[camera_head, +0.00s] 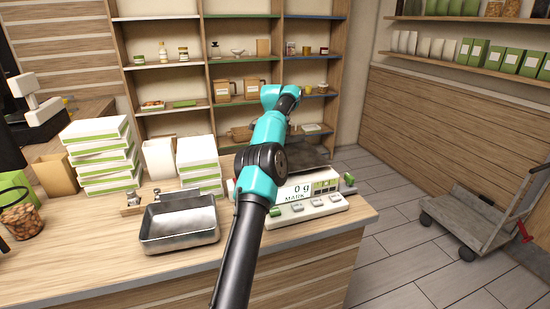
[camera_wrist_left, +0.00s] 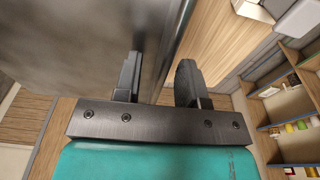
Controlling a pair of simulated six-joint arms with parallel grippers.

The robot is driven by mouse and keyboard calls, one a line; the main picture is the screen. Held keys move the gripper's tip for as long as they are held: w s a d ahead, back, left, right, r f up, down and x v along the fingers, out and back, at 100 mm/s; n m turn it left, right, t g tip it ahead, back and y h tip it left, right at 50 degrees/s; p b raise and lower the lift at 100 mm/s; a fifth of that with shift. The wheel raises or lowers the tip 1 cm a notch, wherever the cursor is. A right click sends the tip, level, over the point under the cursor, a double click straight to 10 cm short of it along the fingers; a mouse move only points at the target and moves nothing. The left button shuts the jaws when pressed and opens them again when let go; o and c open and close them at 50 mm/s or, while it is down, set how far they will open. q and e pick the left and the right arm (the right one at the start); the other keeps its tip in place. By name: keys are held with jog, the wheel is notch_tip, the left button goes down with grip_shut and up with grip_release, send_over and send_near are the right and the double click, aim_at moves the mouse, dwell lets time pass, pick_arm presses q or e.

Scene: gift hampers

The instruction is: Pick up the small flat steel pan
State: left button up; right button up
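A dark flat metal plate (camera_head: 318,157), which looks like the flat steel pan, lies at the scale, partly behind my teal arm. In the left wrist view, a large grey metal surface (camera_wrist_left: 75,45) fills the upper left, and its edge runs between the fingers of my left gripper (camera_wrist_left: 160,85). The fingers are apart, with a gap between that edge and the right finger. I cannot tell if the left finger touches the metal. In the head view the arm hides this gripper. My right gripper is in neither view.
A deep steel tray (camera_head: 180,233) stands on the counter left of my arm. The white scale (camera_head: 310,205) reads 0 g. Stacked green-and-white boxes (camera_head: 104,155) stand at the back left. Shelves (camera_head: 231,98) rise behind. A trolley (camera_head: 475,220) stands on the floor at right.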

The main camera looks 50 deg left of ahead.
pick_arm(q)
jog(key=shift+w+d, duration=0.1)
dwell(0.3)
grip_shut()
dwell(0.4)
